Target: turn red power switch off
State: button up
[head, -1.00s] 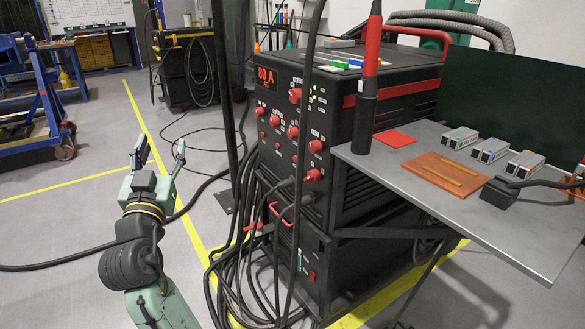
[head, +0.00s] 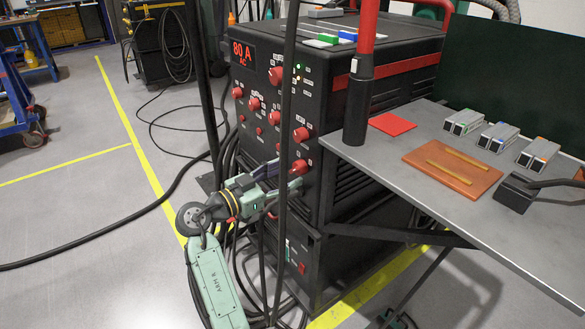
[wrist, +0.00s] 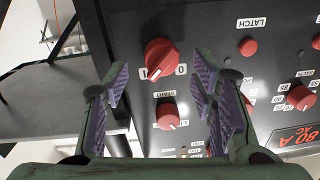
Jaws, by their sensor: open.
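A red rotary switch (wrist: 160,58) with 1 and 0 marks sits on the black panel in the wrist view. Its white pointer mark is toward the 1. In the head view it is the lowest red knob (head: 299,167) near the panel's right edge. My gripper (head: 285,176) is open and empty, its fingers pointing at this knob. In the wrist view my gripper's fingertips (wrist: 158,87) spread to either side, with the knob in front of the gap; I see no contact. The red display (head: 243,52) on the black machine (head: 340,180) is lit, reading 80 A AC.
A black upright post (head: 286,110) and hanging cables (head: 228,260) are near my arm. A grey shelf (head: 440,215) juts out to the right. A small red switch (head: 301,268) is lower down.

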aim_at(293, 171)
jog(key=shift+x, duration=1.5)
jog(key=shift+c, duration=0.2)
jog(key=c, duration=1.1)
